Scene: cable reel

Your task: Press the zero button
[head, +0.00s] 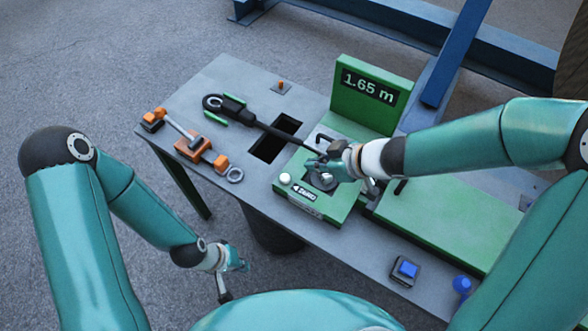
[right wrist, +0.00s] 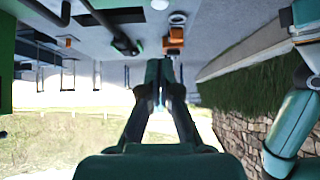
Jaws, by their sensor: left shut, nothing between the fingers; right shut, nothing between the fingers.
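The zero button (head: 285,180) is a small white round button on the left corner of the green meter unit (head: 325,212). A dark label reading ZERO with an arrow (head: 304,193) lies to its right. What looks like the same white button (right wrist: 160,4) shows at the top edge of the right wrist view. My right gripper (head: 312,165) is shut and empty, over the green unit to the right of the button and apart from it. It also shows in the right wrist view (right wrist: 158,80). My left gripper (head: 243,267) is shut and empty, low in front of the table.
A green display (head: 369,88) reads 1.65 m. Orange clamp parts (head: 200,153) lie at the left. A blue button box (head: 405,270) and a blue bottle (head: 462,285) stand at the front right.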

